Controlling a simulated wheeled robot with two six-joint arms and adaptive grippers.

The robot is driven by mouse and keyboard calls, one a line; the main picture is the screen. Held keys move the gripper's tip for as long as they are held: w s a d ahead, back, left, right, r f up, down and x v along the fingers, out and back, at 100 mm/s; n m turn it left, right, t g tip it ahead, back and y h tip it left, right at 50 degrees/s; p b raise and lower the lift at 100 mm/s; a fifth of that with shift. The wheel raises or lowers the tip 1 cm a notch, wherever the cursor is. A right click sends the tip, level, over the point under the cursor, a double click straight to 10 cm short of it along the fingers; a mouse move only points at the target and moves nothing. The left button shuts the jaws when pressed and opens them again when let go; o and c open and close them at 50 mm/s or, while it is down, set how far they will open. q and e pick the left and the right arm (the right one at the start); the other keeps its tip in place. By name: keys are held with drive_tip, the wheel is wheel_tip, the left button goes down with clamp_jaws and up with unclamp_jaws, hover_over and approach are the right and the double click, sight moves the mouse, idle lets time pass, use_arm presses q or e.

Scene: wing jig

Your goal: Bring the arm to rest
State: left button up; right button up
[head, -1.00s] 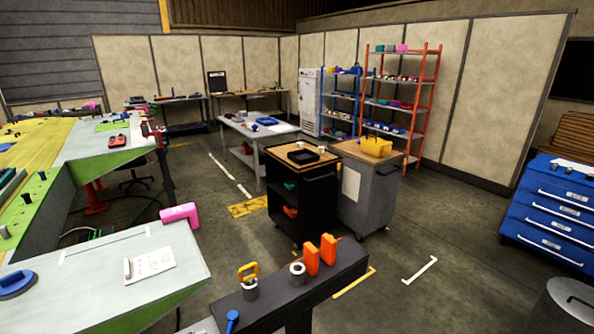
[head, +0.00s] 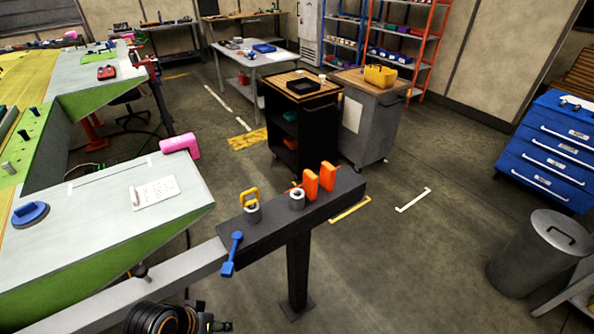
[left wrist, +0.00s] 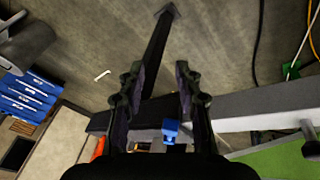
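My left gripper (head: 214,324) shows at the bottom edge of the head view, partly cut off, below the grey rail and the dark beam (head: 322,196). In the left wrist view its two dark fingers (left wrist: 160,88) stand apart with nothing between them but floor and part of the beam behind. A blue tool (head: 232,254) hangs at the beam's near end. It also shows just past the fingers in the left wrist view (left wrist: 171,131), apart from them as far as I can tell. My right gripper is in neither view.
A white-topped green bench (head: 110,215) at left bears a blue suction disc (head: 30,214) and a pink tool (head: 180,145). Orange tools (head: 318,180) stand on the beam. A blue drawer cabinet (head: 550,150) and grey bin (head: 535,255) stand right. The floor between is clear.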

use_arm(q)
drive_tip(key=a+r+y, duration=0.1)
drive_tip(key=a+y, duration=0.3)
drive_tip(key=a, duration=0.2)
wheel_tip(320, 180, down, 26)
drive_tip(key=s+a+r+g+b, duration=0.1)
drive_tip(key=a+b, duration=0.1)
drive_tip(key=b, duration=0.1)
drive_tip(key=s+a+f+g+b, duration=0.1)
drive_tip(key=s+f+b, duration=0.3)
drive_tip(key=s+f, duration=1.6)
wheel_tip(320, 180, down, 4)
drive_tip(key=shift+r+h, duration=0.1)
drive_tip(key=shift+h, duration=0.2)
drive_tip(key=shift+s, duration=0.1)
